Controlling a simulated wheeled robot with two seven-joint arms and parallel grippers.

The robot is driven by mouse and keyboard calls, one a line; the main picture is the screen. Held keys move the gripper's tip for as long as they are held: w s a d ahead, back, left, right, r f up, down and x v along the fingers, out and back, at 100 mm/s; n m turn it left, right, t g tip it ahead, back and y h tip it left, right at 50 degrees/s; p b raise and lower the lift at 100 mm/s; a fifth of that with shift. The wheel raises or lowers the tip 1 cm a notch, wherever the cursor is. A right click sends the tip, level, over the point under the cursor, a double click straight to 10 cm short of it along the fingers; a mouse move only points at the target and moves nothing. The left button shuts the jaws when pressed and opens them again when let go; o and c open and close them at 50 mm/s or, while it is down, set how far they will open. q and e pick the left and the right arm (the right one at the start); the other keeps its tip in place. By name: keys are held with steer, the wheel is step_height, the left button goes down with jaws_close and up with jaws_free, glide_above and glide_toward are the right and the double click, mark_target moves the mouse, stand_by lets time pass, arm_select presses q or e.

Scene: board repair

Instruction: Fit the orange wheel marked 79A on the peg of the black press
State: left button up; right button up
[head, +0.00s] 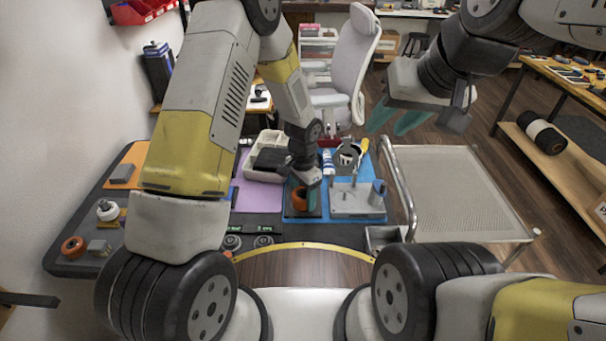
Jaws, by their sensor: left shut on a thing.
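My left gripper (304,187) points down over the work table and is shut on an orange wheel (299,201). The wheel is directly above or on a dark plate (303,214), which may be the black press. The gripper hides its upper part, so I cannot see a peg or tell whether the wheel touches it. A second orange wheel (73,247) lies at the table's left end. No 79A marking is readable on either wheel.
A grey fixture (357,200) with upright posts stands just right of the held wheel. A pale tray (265,173) with dark items is behind left. A white wheel (108,210) sits at left. A metal cart (465,195) adjoins the table's right side.

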arm_select(q)
steer(key=shift+f, duration=0.1)
stand_by(0.5)
steer(key=o, duration=1.6)
steer(key=shift+c, duration=0.3)
steer(key=shift+o, duration=1.4)
steer(key=shift+w, duration=0.1)
steer(key=shift+w, duration=0.1)
steer(key=shift+c, duration=0.2)
steer(key=shift+o, duration=0.2)
steer(key=shift+r, duration=0.35)
steer(key=shift+w+r, duration=0.1)
steer(key=shift+r, duration=3.2)
